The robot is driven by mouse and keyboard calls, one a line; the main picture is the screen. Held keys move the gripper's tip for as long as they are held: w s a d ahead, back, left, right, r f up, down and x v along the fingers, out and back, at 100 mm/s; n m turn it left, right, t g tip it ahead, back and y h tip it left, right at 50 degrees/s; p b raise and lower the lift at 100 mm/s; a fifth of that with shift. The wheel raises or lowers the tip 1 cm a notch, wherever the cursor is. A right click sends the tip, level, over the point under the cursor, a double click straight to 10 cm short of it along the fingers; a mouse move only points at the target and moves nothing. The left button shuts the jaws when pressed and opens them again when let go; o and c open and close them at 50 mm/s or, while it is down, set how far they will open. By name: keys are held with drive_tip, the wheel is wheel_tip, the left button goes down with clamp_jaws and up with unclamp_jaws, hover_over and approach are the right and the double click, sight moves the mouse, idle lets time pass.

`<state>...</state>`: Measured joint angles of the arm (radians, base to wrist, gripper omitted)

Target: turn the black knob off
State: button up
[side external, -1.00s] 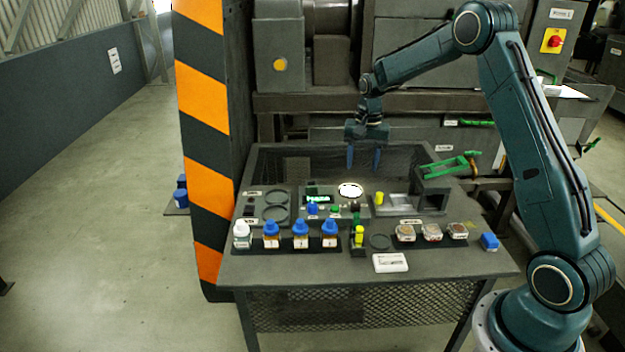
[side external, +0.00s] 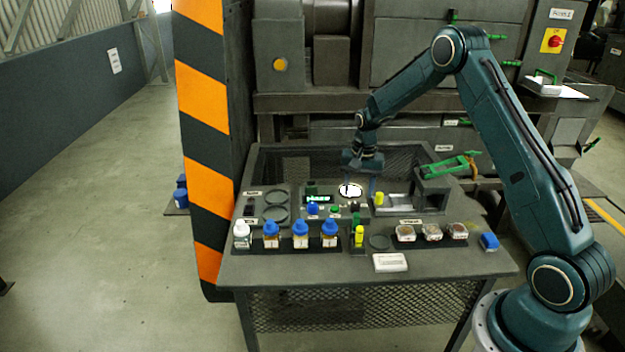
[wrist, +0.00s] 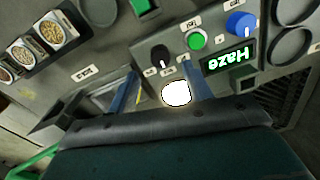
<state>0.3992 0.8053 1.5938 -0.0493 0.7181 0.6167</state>
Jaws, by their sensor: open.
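The black knob (wrist: 161,54) sits on the grey control panel in the wrist view, with a pale pointer mark on its lower edge. It also shows small and dark in the side view (side external: 354,207). My gripper (side external: 360,188) is open and empty above the panel, over the bright white disc (side external: 350,190). No contact with the knob is visible.
A green button (wrist: 197,40), a blue knob (wrist: 240,23) and a lit display (wrist: 228,59) lie beside the black knob. Blue-capped bottles (side external: 300,235) stand at the front. A yellow-topped item (side external: 379,198) and a green-handled device (side external: 450,166) are to the right.

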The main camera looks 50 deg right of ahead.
sight(355, 203)
drive_tip(key=shift+w+f, duration=0.1)
drive_tip(key=shift+f, duration=2.5)
drive_tip(key=c, duration=1)
drive_tip(key=shift+n, duration=0.4)
drive_tip(key=n, duration=1.1)
drive_tip(key=shift+w, duration=0.1)
